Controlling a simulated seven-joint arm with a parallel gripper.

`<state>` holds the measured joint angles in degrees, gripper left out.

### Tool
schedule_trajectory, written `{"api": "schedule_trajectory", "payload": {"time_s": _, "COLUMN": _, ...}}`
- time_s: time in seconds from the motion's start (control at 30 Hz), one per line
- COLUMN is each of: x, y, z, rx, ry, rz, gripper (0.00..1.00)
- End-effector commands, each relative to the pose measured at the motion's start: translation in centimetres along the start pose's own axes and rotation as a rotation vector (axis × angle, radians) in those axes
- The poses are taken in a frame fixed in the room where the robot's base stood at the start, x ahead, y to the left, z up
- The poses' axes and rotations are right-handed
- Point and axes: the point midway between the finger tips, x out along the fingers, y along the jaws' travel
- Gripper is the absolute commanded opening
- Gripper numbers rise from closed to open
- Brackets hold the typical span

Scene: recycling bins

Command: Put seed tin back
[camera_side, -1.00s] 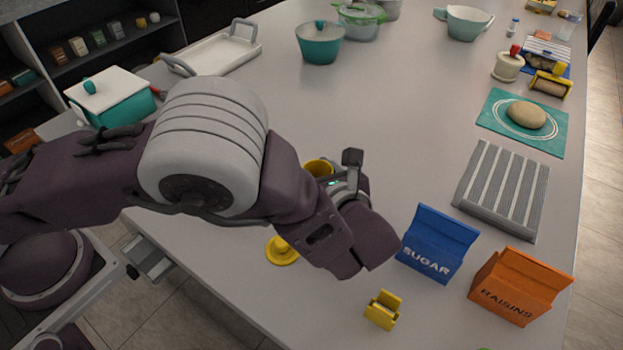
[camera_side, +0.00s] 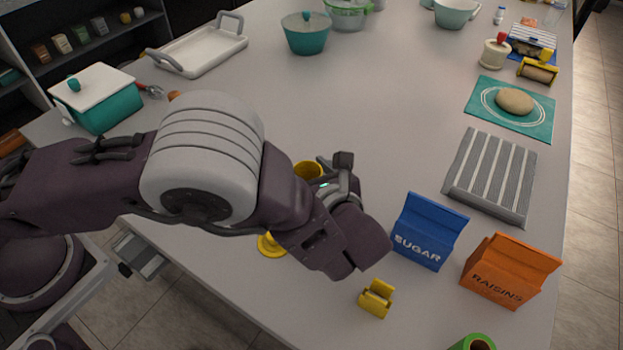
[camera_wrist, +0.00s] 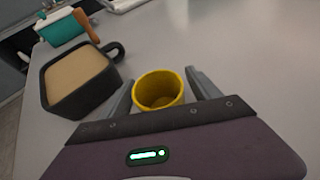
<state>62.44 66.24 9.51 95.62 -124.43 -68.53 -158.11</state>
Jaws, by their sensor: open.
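A yellow open-topped round tin (camera_wrist: 158,90) stands between the fingers of my gripper (camera_wrist: 159,79) in the wrist view. The fingers are open, one on each side of it; whether either touches it I cannot tell. In the side view only the rim of this yellow tin (camera_side: 307,169) shows behind my gripper (camera_side: 338,183), and no label is visible. A yellow knobbed lid-like piece (camera_side: 271,245) lies on the counter, partly hidden by my arm. Small coloured tins (camera_side: 80,34) stand on a dark shelf at the far left.
A black pan with brown contents (camera_wrist: 78,82) stands left of my gripper. A blue sugar carton (camera_side: 428,232), an orange raisins carton (camera_side: 508,272) and a small yellow holder (camera_side: 376,299) are at the front right. The counter's middle is clear.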

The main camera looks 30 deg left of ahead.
Motion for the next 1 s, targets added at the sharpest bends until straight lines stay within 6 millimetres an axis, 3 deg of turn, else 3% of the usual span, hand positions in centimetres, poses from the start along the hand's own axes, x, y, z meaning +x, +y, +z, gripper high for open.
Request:
{"api": "schedule_trajectory", "payload": {"time_s": 0.3, "x": -7.4, "y": -0.1, "z": -0.1, "rx": -0.001, "ry": 0.004, "rz": -0.002, "gripper": 0.71}}
{"api": "schedule_trajectory", "payload": {"time_s": 0.5, "x": -10.5, "y": 0.0, "z": -0.1, "rx": 0.001, "ry": 0.001, "rz": -0.001, "gripper": 0.71}}
{"api": "schedule_trajectory", "payload": {"time_s": 1.0, "x": -11.2, "y": 0.0, "z": 0.0, "rx": 0.001, "ry": 0.000, "rz": 0.000, "gripper": 0.71}}
